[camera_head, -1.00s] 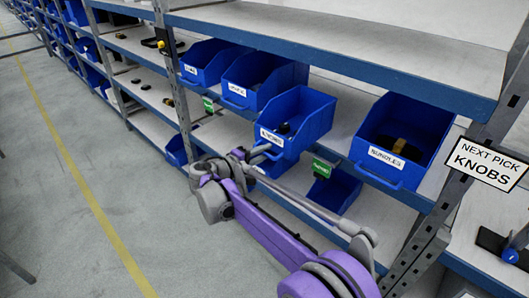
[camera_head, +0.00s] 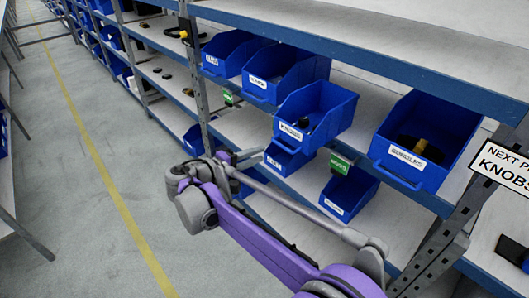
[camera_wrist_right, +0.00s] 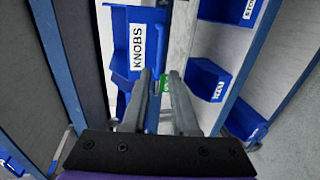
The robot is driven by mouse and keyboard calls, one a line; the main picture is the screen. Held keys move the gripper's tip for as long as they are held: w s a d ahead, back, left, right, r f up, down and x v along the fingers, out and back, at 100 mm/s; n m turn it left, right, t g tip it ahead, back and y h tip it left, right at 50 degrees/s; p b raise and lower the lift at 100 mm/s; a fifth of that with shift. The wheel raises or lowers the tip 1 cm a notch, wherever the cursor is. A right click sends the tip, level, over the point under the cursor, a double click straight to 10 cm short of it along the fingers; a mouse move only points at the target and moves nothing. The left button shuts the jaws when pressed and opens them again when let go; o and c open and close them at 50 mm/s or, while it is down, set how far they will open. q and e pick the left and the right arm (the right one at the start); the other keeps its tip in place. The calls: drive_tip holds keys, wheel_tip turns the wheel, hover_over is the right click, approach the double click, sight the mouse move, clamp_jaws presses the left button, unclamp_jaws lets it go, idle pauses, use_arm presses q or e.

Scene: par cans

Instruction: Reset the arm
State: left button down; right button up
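My purple and grey right arm reaches across the head view. Its gripper (camera_head: 250,157) is in front of the shelf, left of and apart from the blue knobs bin (camera_head: 335,104). In the right wrist view the two grey fingers (camera_wrist_right: 160,78) stand apart with nothing held between them. The knobs bin also shows there (camera_wrist_right: 138,22), with its KNOBS label, beyond the left finger. The bin juts out over the shelf's front edge and has a dark item inside. My left gripper is not in view.
The shelf rack's blue edge beam (camera_head: 370,62) and a grey upright (camera_head: 198,90) are near the arm. Other blue bins stand beside and below, including one on the right (camera_head: 437,137). A "NEXT PICK KNOBS" sign (camera_head: 505,165) hangs right. The aisle floor (camera_head: 95,200) is clear.

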idle(0.4)
drive_tip(key=s+d+f+m+g+y+p, duration=0.1)
drive_tip(key=s+d+f+g+y+p, duration=0.15)
drive_tip(key=s+d, duration=0.5)
drive_tip(key=s+d+f+m+g+y+p, duration=0.1)
drive_tip(key=s+d+f+g+y, duration=0.15)
drive_tip(key=s+d, duration=0.5)
drive_tip(key=s+f+m+y+p, duration=0.1)
drive_tip(key=s+f+m+y, duration=0.1)
drive_tip(key=s, duration=0.6)
drive_tip(key=s+f+m+y+p, duration=0.1)
drive_tip(key=s+f+m+y, duration=0.2)
drive_tip(key=s, duration=0.6)
drive_tip(key=shift+d+f+m+t+y, duration=0.3)
drive_tip(key=shift+d+f+t+y, duration=0.15)
drive_tip(key=shift+y, duration=0.65)
